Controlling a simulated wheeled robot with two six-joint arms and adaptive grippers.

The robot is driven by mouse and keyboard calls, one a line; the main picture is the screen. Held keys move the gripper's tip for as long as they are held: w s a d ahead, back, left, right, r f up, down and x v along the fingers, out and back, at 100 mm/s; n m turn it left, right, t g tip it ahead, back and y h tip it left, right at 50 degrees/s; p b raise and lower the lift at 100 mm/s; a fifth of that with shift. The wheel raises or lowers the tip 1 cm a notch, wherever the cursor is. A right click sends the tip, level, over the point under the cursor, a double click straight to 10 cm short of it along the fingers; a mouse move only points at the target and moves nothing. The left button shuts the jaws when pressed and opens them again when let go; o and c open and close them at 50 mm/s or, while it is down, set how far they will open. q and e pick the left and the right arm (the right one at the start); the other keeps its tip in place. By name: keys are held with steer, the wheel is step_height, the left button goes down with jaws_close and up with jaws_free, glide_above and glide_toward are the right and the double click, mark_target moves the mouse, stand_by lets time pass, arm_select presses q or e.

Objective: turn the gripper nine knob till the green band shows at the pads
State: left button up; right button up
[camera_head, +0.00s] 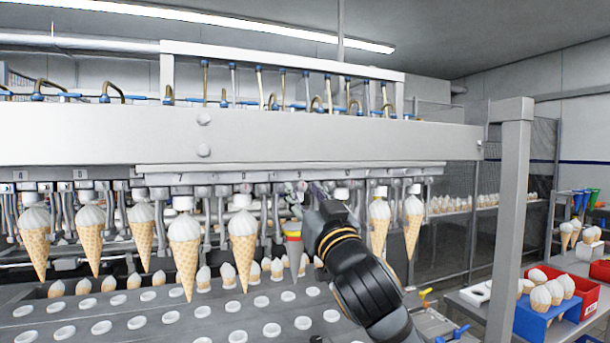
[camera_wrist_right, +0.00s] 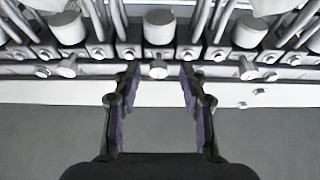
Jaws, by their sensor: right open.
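The number 9 (camera_head: 298,173) is on the rail label strip, above where my right gripper (camera_head: 303,196) reaches in. Under it hangs a grey cone (camera_head: 293,262) with a red and a yellow band near its top; I see no green there. In the head view my gripper hides the knob at nine. My left gripper is out of view.
Ice cream cones (camera_head: 185,255) hang along the rail on both sides of nine. Below is a grey tray (camera_head: 250,330) with round holes. A post (camera_head: 513,200) stands at right, by a table with blue (camera_head: 535,318) and red boxes.

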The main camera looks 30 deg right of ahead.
steer(key=shift+w+d, duration=0.1)
steer(key=shift+w, duration=0.2)
steer(key=shift+s, duration=0.15)
jaws_close()
steer(key=shift+d+f+n+y+b, duration=0.15)
steer(key=shift+n+y+b, duration=0.45)
steer(key=shift+n+b, duration=0.6)
steer(key=shift+r+n, duration=0.2)
steer(key=shift+n, duration=0.3)
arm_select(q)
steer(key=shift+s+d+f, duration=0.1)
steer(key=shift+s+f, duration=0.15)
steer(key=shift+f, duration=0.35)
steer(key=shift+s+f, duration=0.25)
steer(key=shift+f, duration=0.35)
arm_select(e)
steer(key=shift+y, duration=0.3)
jaws_free()
